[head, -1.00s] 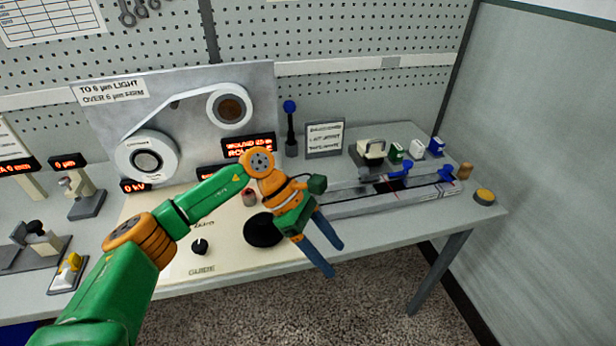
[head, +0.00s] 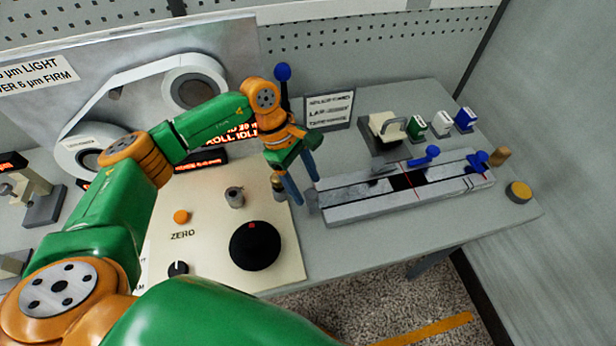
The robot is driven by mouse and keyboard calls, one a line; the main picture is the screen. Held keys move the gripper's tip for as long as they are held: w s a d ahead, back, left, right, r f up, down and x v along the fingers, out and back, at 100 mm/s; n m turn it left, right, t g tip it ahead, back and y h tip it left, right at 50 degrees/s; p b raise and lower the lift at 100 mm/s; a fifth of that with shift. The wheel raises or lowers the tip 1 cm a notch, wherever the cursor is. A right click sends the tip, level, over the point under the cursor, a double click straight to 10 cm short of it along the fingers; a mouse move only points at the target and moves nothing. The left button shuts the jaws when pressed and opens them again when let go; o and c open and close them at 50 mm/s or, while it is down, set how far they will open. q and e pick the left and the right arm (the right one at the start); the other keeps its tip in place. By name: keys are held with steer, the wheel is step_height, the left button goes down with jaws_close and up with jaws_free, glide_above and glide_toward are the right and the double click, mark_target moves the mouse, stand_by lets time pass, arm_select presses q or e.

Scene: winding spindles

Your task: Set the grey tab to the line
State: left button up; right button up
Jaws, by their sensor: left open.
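The long grey block (head: 350,208) lies on the bench, with a dark gap and a thin red line across its middle. A small grey piece (head: 312,202) shows at its left end; I cannot tell if this is the grey tab. My left gripper (head: 307,190) is open and empty, fingers pointing down, just left of the block's left end. Whether its fingertips touch anything is unclear. Blue levers (head: 424,157) stand on the block's far side. My right gripper is not in view.
The cream panel (head: 210,255) with a black knob (head: 254,245), an orange button (head: 181,217) and small grey posts (head: 235,197) lies left of the gripper. A sign (head: 330,108) and a blue-topped stick (head: 283,73) stand behind. The bench front (head: 390,240) is clear.

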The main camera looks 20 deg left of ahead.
arm_select(q)
steer(key=shift+x, duration=0.95)
steer(key=shift+w+f, duration=0.25)
steer(key=shift+s, duration=0.1)
steer(key=c, duration=0.8)
jaws_close()
steer(key=shift+r, duration=0.1)
